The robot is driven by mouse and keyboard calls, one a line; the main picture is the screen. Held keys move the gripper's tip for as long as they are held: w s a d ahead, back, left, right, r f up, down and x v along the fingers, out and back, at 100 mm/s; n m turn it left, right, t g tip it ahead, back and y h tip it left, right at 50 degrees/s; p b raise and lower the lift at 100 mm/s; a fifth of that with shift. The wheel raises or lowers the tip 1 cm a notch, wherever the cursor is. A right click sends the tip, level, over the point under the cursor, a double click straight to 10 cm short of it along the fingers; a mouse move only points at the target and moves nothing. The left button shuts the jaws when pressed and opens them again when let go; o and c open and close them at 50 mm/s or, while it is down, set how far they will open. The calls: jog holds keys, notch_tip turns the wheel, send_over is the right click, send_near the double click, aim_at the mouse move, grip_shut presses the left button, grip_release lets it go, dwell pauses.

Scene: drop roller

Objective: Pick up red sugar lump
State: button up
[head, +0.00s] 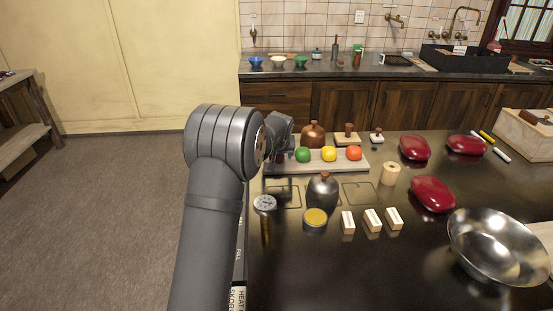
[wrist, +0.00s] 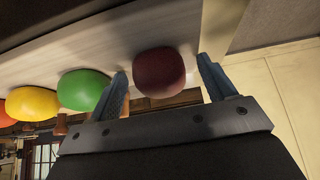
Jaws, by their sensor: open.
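A dark red round lump (wrist: 158,72) sits on the pale board, between the two blue fingertips of my gripper (wrist: 164,70) in the wrist view. My gripper is open, with visible gaps on both sides of the lump. In the head view my wrist partly hides this lump at the board's left end. A green lump (head: 302,155), a yellow lump (head: 329,153) and an orange-red lump (head: 354,153) stand in a row to its right. The green lump (wrist: 84,90) is close outside one finger in the wrist view.
The board (head: 318,167) lies on the dark worktop. Behind it is a copper-brown domed pot (head: 313,134). In front are a dark jar (head: 322,190) and a yellow-topped tin (head: 315,219). A steel bowl (head: 495,245) and red glossy objects (head: 433,194) are to the right.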

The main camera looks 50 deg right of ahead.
jog(key=c, duration=1.1)
jog(key=shift+r, duration=0.15)
